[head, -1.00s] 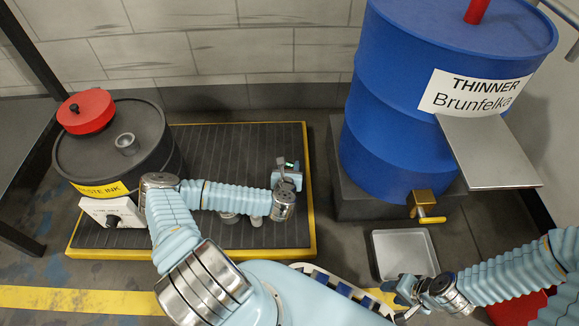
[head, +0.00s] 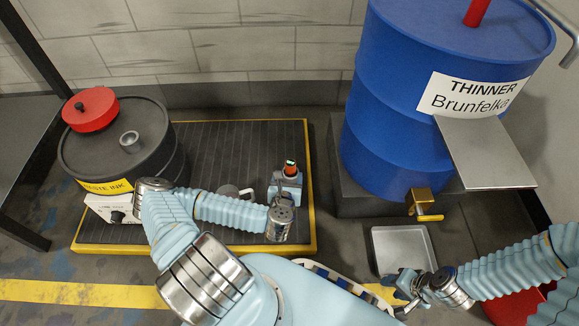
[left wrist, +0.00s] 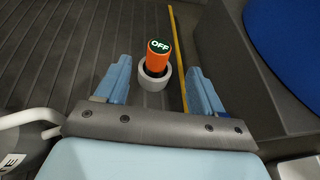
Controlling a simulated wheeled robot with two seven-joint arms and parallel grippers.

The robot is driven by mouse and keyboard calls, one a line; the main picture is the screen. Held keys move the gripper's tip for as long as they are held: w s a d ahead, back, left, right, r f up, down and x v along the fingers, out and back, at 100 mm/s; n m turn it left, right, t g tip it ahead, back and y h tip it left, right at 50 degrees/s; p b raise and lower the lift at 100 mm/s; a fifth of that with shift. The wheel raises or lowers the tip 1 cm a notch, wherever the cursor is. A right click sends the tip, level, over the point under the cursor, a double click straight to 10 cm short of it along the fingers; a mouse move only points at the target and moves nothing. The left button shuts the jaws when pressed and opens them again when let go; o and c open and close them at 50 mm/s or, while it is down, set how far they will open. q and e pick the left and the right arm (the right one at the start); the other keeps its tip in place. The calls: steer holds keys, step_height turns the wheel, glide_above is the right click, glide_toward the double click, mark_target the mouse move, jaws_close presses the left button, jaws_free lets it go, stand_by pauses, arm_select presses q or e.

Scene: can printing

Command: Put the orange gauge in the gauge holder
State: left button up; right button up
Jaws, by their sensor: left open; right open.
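The gauge also shows in the head view (head: 290,168), near the right edge of the platform. My left gripper (left wrist: 160,82) is open, with a blue finger on each side of the gauge and gaps between. In the head view my left gripper (head: 286,183) partly hides the holder. My right gripper (head: 402,283) is open and empty beside the metal tray.
A dark waste ink drum (head: 150,150) with a red lid stands on the left of the yellow-edged platform (head: 220,140). A blue thinner drum (head: 385,110) with a brass tap (head: 422,202) stands at right. A grey tray (head: 388,242) lies below the tap.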

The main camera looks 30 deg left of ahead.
arm_select(q)
steer(key=s+d+f+m+g+h, duration=0.1)
steer(key=s+d+m+h, duration=0.1)
steer(key=d+m+h, duration=0.45)
steer(key=s+d+f+m+g+h, duration=0.1)
steer(key=s+d+m+h, duration=0.2)
steer(key=d+m, duration=0.65)
steer(key=s+m+g, duration=0.9)
steer(key=m, duration=1.3)
steer(key=shift+d+f+m, duration=0.15)
steer(key=shift+d+m, duration=0.2)
steer(key=shift+m, duration=0.05)
